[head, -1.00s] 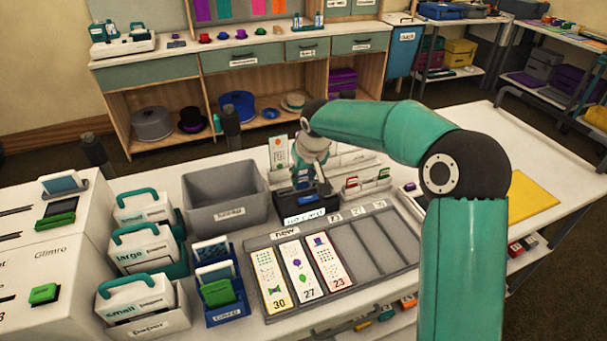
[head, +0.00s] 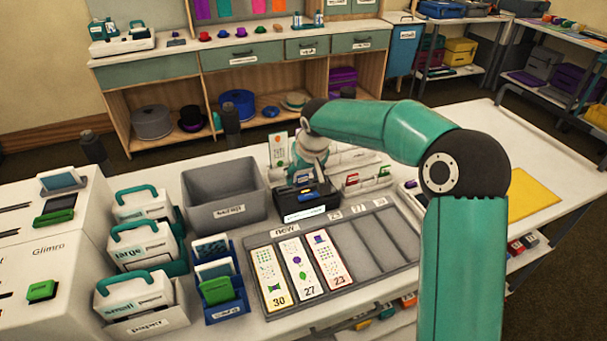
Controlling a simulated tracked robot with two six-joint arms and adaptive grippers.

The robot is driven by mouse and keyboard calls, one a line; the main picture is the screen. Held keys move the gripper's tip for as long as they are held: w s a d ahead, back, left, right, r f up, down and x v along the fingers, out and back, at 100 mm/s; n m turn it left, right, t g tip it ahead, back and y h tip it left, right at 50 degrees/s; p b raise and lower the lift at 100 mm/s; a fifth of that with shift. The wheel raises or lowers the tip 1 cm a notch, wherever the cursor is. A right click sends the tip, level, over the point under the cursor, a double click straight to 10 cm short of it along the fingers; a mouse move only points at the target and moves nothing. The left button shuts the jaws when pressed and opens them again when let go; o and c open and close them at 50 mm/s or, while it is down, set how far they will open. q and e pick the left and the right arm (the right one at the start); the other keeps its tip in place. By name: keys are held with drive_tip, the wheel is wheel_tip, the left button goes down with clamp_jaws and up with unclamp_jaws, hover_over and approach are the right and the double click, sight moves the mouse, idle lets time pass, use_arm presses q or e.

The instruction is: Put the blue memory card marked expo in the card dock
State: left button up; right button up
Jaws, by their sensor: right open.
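The black dock (head: 290,205) with a pale label on its front stands at the middle of the table, behind the grey slotted tray. A small blue piece (head: 308,196) shows at the dock's top. It looks like a card, but it is too small to read any mark or to tell how it is seated. My right gripper (head: 317,172) is above the rear of the dock, pointing down and open. Its fingertips are small and partly lost against the dock; I see nothing held between them. My left gripper is not in view.
The grey tray (head: 262,245) holds three tall printed cards on its left; its right slots are empty. An empty grey bin (head: 225,190) stands left of the dock, and a blue holder (head: 232,305) with cards stands in front. A white rack (head: 370,187) is right of the dock.

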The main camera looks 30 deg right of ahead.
drive_tip(key=shift+r, duration=0.1)
drive_tip(key=v, duration=1.1)
drive_tip(key=shift+s+r, duration=0.25)
drive_tip(key=shift+r, duration=0.1)
drive_tip(key=shift+a+f, duration=0.1)
